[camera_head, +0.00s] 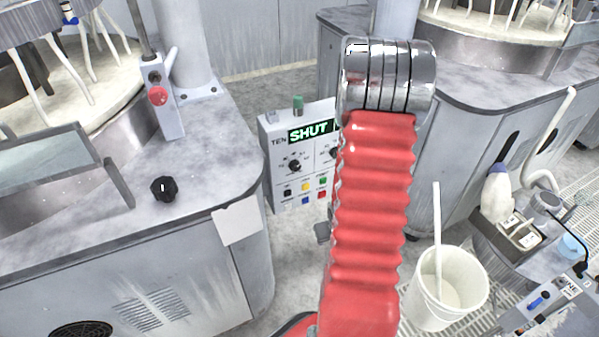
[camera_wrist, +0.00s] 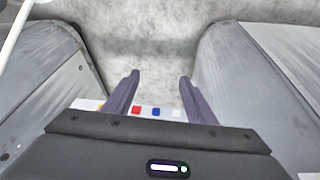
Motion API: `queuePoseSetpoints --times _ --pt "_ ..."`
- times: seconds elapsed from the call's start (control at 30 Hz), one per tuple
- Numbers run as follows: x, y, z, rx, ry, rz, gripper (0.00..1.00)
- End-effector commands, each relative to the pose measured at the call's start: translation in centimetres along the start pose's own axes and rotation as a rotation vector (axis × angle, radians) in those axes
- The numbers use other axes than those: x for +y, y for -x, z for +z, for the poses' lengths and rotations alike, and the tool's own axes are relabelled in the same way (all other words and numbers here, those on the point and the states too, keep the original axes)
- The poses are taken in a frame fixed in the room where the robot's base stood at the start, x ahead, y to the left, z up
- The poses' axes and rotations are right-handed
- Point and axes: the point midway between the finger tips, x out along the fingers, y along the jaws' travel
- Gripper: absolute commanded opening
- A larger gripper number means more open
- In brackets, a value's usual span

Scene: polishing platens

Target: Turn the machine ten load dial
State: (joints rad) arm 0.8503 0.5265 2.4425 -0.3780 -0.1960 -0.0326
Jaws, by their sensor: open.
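The machine ten control panel (camera_head: 270,150) is a pale box marked TEN, with a lit display (camera_head: 311,132) reading SHUT. A black dial (camera_head: 294,165) with scale marks sits on its face. A second black dial (camera_head: 333,153) is partly covered by my red arm; I cannot read which one is the load dial. In the wrist view, my gripper (camera_wrist: 158,75) is open and empty, fingers pointing at the grey floor. A strip of the panel with coloured buttons (camera_wrist: 155,112) shows between the fingers. My gripper is hidden in the head view.
Grey machine cabinets (camera_head: 110,270) stand left and right (camera_head: 465,130) of the panel. A loose-looking black knob (camera_head: 163,189) is on the left top. A white bucket (camera_head: 450,310) stands at lower right. A red button post (camera_head: 163,110) rises at left.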

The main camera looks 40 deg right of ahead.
Motion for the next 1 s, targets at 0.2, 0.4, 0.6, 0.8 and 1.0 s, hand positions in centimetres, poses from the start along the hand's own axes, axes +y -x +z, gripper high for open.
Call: queuePoseSetpoints --times 0.2,0.4,0.6,0.8,1.0 --pt "0.5 -4.0 0.3 0.142 -0.009 -0.048 0.51" --pt "0.1 -5.9 -0.8 0.318 -0.017 -0.099 0.51" --pt "-0.8 -5.8 -2.9 0.523 -0.028 -0.15 0.51" --pt "-1.5 -3.6 -5.8 0.754 -0.04 -0.197 0.51" --pt "-1.8 0.5 -8.8 1.001 -0.052 -0.235 0.51"
